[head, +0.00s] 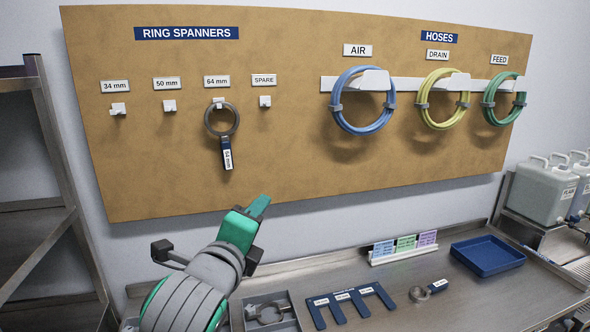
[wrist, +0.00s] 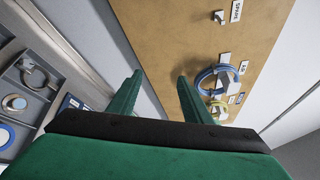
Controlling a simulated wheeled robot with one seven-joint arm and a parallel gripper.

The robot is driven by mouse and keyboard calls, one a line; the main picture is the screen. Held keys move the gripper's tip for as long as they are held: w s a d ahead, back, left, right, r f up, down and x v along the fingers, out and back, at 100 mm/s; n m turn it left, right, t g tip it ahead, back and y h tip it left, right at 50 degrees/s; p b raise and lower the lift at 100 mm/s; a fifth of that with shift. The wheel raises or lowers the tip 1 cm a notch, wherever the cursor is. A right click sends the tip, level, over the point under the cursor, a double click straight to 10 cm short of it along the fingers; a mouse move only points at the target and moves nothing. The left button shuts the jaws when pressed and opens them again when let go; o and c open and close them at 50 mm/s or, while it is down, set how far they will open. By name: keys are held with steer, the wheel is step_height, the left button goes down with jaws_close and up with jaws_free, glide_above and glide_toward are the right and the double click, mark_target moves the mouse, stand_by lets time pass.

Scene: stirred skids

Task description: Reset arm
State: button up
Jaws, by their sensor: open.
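My gripper (head: 258,207) is raised in front of the lower edge of the tan pegboard (head: 300,165), above the bench. In the wrist view my gripper (wrist: 160,80) has its two green fingers apart, with nothing between them. A ring spanner (head: 226,152) hangs on the 64 mm hook, up and left of the gripper and apart from it. The 34 mm, 50 mm and spare hooks are bare. A blue hose (head: 335,112), a yellow hose (head: 424,108) and a green hose (head: 487,103) hang at the right of the board.
White jugs (head: 540,190) stand right; metal shelving (head: 50,150) stands left.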

steer(key=s+d+f+n+t+y, duration=0.1)
steer(key=s+d+f+n, duration=0.15)
steer(key=f+n, duration=0.65)
steer(key=s+d+f+n+y, duration=0.15)
steer(key=s+f+n, duration=0.25)
steer(key=f, duration=0.9)
steer(key=s+d+f+n+t, duration=0.1)
steer(key=s+d+f+n, duration=0.2)
steer(key=f+n, duration=0.65)
steer(key=s+d+f+n+g+y, duration=0.1)
steer(key=s+f+g, duration=0.1)
steer(key=s+f, duration=1.15)
steer(key=s+g, duration=0.1)
steer(key=s, duration=1.7)
steer(key=shift+s+a+f+n+h, duration=0.15)
steer(key=shift+s+f+n+h, duration=0.2)
steer(key=shift+n, duration=0.1)
steer(key=shift+s, duration=0.1)
stand_by(1.2)
